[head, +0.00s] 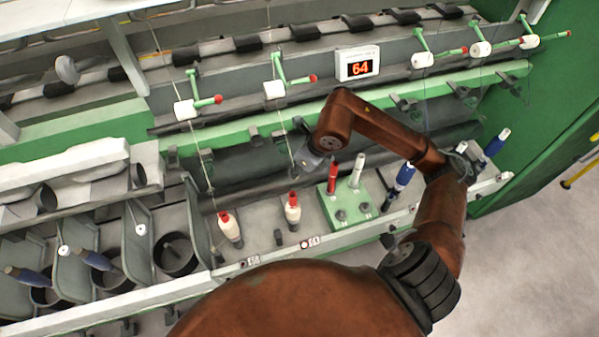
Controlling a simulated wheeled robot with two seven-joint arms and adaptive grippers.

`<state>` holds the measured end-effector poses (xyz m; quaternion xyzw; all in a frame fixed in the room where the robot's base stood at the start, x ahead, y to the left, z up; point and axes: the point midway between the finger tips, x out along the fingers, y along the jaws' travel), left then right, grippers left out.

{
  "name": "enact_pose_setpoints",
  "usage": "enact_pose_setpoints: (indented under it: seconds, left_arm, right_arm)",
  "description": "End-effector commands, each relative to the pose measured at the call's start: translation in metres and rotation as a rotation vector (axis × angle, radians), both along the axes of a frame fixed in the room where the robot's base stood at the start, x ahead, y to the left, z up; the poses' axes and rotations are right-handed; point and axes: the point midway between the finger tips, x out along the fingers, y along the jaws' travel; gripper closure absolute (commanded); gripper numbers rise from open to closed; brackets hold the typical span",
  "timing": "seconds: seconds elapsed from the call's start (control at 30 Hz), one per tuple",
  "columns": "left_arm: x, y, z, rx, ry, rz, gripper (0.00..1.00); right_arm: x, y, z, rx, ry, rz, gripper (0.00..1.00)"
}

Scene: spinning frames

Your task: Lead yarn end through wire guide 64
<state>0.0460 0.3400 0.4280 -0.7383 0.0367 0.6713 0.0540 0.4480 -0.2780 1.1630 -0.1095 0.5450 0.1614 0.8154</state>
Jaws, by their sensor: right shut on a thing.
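A display (360,67) reading 64 stands on the machine's top rail. My right gripper (303,165) is shut, low in front of the green rail and under my brown arm. A thin pale yarn (287,128) runs down from a white roller (274,89) to the gripper tips. The held yarn end is too small to make out. A small dark guide (301,124) sits on the green rail beside the yarn, partly close to my arm; whether yarn passes through it cannot be told. A red-topped white bobbin (292,210) stands below, near the 64 label (310,242). My left gripper is out of view.
Another red-topped bobbin (230,229) stands to the left with yarn above it. A green block (350,206) with red and white pegs stands to the right of the gripper. Blue bobbins (400,180) and more rollers lie further right. Grey floor is free at lower right.

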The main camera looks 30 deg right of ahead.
Motion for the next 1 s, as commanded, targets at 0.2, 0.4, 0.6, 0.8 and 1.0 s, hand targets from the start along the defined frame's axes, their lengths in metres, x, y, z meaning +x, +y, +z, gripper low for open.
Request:
enact_pose_setpoints:
  seconds: [0.2, 0.4, 0.6, 0.8, 1.0]
  left_arm:
    - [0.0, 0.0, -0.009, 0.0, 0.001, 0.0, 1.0]
    - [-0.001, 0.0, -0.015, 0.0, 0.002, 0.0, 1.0]
    - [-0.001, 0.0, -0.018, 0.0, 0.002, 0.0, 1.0]
    - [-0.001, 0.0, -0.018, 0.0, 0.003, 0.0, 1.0]
    - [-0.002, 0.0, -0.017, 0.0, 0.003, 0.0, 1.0]
  right_arm:
    - [0.015, -0.004, -0.009, -0.001, 0.0, 0.0, 0.98]
    - [0.025, -0.006, -0.014, 0.0, 0.0, -0.001, 0.98]
    - [0.029, -0.007, -0.015, 0.0, 0.0, 0.0, 0.98]
    - [0.03, -0.007, -0.015, 0.0, 0.0, 0.0, 0.98]
    - [0.028, -0.007, -0.014, -0.001, 0.0, 0.0, 0.98]
